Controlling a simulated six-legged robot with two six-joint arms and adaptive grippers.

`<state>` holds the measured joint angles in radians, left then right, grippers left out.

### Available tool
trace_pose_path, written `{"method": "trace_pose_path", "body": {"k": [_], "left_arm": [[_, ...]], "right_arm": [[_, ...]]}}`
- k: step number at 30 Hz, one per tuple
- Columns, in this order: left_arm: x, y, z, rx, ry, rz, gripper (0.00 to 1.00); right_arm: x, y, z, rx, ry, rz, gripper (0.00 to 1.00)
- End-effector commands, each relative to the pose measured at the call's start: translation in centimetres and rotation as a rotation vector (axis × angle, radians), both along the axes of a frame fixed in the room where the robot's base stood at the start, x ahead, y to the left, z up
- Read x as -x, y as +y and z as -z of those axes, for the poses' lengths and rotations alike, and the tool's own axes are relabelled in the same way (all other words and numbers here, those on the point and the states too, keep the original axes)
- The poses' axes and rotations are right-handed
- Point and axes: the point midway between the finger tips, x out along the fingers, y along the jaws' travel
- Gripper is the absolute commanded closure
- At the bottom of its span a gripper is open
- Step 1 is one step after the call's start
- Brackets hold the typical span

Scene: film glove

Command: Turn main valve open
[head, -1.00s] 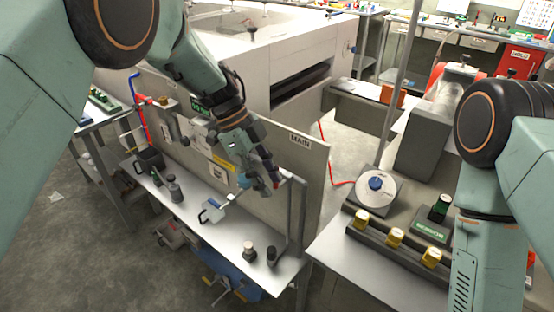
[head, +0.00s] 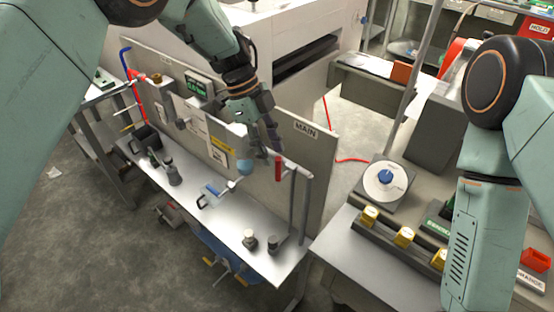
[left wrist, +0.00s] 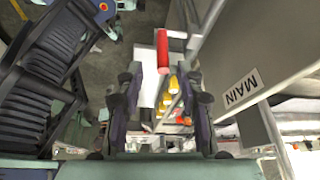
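The main valve's handle shows as an upright red grip (head: 278,168) in the head view, below and left of the MAIN label (head: 305,130) on the grey panel. In the left wrist view, the red grip (left wrist: 162,46) lies ahead of the fingers, toward the top. My left gripper (head: 264,152) is just left of the red grip in the head view. In the left wrist view my left gripper (left wrist: 165,82) has its fingers spread apart with nothing between them. The red grip appears apart from the fingertips. My right arm shows at the right, but its gripper is out of view.
A steel bench (head: 225,222) runs in front of the panel, with small bottles and a blue-handled valve (head: 215,190). A grey post (head: 304,215) stands right of the red grip. A right-hand console carries a white dial (head: 386,180) and yellow knobs (head: 404,237).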

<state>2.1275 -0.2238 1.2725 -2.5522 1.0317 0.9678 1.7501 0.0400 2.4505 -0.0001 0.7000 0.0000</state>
Motion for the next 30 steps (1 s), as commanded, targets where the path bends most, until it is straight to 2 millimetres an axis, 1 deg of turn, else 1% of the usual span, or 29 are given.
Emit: {"method": "trace_pose_path", "body": {"k": [1,3,9,13,20,30], "left_arm": [[0.3,-0.3,0.9,-0.002,0.004,0.002,0.63],[0.5,-0.7,1.9,-0.002,0.004,0.002,0.63],[0.7,-1.4,3.8,-0.001,0.002,0.001,0.63],[0.6,-1.6,4.3,0.0,0.001,0.0,0.63],[0.4,-1.6,4.4,0.0,0.001,0.0,0.63],[0.3,-1.6,4.4,0.0,0.0,0.0,0.91]], "right_arm": [[0.0,0.0,-0.1,0.0,0.0,0.0,0.6],[0.0,0.0,-0.2,0.0,0.0,0.0,0.6],[0.0,0.0,-0.3,0.0,0.0,0.0,0.6],[0.0,0.0,-0.4,0.0,0.0,0.0,0.6],[0.0,0.0,-0.4,0.0,0.0,0.0,0.6],[0.0,0.0,-0.4,0.0,-0.001,0.0,0.6]]}}
